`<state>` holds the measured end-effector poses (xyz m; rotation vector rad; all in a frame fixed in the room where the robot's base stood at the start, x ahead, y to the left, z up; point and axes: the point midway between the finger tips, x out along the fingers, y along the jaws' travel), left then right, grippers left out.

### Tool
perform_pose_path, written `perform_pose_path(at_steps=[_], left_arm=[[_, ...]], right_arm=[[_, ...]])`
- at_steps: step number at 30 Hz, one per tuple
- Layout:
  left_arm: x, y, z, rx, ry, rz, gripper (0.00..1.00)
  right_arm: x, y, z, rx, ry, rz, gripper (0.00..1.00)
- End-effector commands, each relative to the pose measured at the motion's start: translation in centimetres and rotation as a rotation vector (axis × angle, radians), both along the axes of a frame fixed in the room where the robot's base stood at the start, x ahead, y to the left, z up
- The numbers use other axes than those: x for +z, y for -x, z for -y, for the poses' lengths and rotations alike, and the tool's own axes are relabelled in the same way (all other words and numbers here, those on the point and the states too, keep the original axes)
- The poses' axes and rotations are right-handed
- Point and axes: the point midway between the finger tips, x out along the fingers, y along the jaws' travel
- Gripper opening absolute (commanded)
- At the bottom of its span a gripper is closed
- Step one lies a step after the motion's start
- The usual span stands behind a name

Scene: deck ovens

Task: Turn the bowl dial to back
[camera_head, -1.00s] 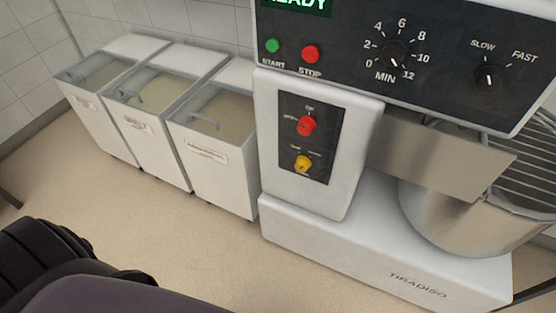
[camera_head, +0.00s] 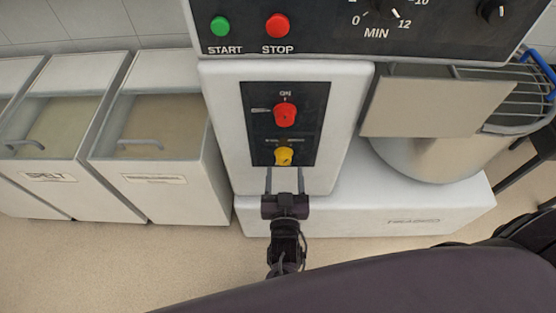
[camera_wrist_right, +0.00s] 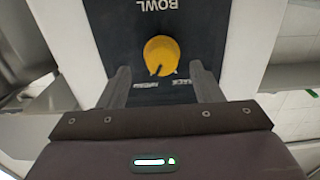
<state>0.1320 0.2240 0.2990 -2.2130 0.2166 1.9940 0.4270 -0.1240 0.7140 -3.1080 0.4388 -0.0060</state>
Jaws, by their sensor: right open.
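The bowl dial is a yellow knob (camera_head: 284,156) low on the black panel (camera_head: 259,130) of the mixer's white front. In the right wrist view the yellow knob (camera_wrist_right: 161,55) appears near an upside-down BOWL label. Its dark pointer mark points down and slightly left there, toward small labels too blurred to read surely. My right gripper (camera_head: 285,175) is just below the dial in the head view, fingers open and pointing at the panel. In the right wrist view the open fingers (camera_wrist_right: 160,70) lie left and right of the knob, apart from it. My left gripper is out of view.
A red knob (camera_head: 285,114) sits just above the yellow one. Green START (camera_head: 221,27) and red STOP (camera_head: 278,26) buttons are higher up. The steel bowl (camera_head: 425,158) and its guard (camera_head: 505,92) are to the right. White bins (camera_head: 165,200) stand left.

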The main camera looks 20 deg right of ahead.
Motion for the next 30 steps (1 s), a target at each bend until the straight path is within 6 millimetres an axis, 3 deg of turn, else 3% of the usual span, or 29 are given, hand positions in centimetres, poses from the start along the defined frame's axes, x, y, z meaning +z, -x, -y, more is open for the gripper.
perform_pose_path(at_steps=[7, 18, 28, 30], left_arm=[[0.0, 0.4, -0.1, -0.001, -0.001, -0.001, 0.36], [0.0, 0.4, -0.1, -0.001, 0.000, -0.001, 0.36], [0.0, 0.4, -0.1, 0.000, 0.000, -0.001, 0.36], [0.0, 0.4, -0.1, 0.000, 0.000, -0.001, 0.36]], right_arm=[[0.0, -3.2, 0.9, 0.001, 0.000, -0.001, 0.59], [-0.1, -3.9, 1.1, 0.001, -0.001, -0.002, 0.59], [0.0, -3.9, 1.1, 0.001, -0.001, -0.002, 0.16], [0.0, -3.9, 1.1, 0.001, 0.000, -0.001, 0.15]])
